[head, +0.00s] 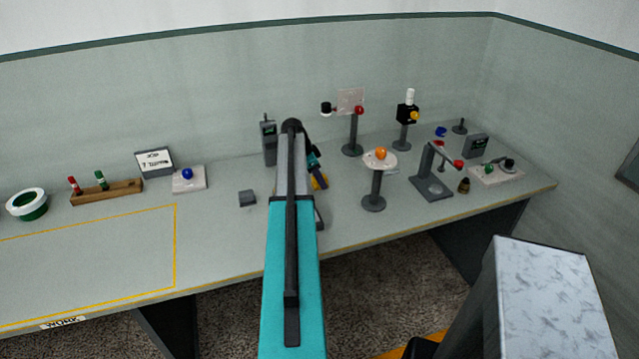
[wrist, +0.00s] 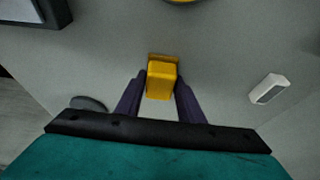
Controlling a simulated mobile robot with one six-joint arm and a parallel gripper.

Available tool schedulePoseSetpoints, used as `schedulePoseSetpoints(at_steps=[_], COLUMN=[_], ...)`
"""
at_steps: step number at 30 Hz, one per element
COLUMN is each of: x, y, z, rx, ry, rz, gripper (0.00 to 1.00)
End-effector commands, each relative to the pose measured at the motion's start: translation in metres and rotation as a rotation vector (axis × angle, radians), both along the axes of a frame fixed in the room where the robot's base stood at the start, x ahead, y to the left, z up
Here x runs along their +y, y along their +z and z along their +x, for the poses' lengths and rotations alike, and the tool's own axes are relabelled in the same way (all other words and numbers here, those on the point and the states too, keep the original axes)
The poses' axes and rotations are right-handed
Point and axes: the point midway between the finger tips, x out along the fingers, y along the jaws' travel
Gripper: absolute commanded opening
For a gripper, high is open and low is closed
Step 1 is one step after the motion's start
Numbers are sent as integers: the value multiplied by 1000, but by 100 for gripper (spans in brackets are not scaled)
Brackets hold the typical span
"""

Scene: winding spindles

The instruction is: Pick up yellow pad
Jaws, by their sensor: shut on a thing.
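The yellow pad (wrist: 161,82) is a small block in the middle of the wrist view. My gripper (wrist: 159,90) has its two dark fingers on the left and right sides of the pad and is shut on it. The bench surface shows around the pad; whether the pad touches it I cannot tell. In the head view a bit of yellow (head: 319,183) shows just right of my arm, near the gripper end. My teal arm hides much of that area, and the fingertips are not clear there.
A round-topped stand with an orange ball (head: 380,153) stands right of my arm. A grey crank stand (head: 434,180) is farther right. A small grey block (head: 247,198) lies left of my arm. The yellow-outlined area (head: 90,260) at left is clear.

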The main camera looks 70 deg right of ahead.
Motion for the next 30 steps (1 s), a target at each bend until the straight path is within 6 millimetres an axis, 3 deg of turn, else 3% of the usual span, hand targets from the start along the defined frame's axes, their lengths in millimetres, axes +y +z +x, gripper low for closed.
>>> schedulePoseSetpoints(at_steps=[11, 23, 30], x=[-1, -1, 19], y=[4, 33, 36], z=[0, -1, -16], rx=[0, 0, 0], ry=[-1, -1, -1], rz=[0, -2, 0], gripper=[13, 13, 13])
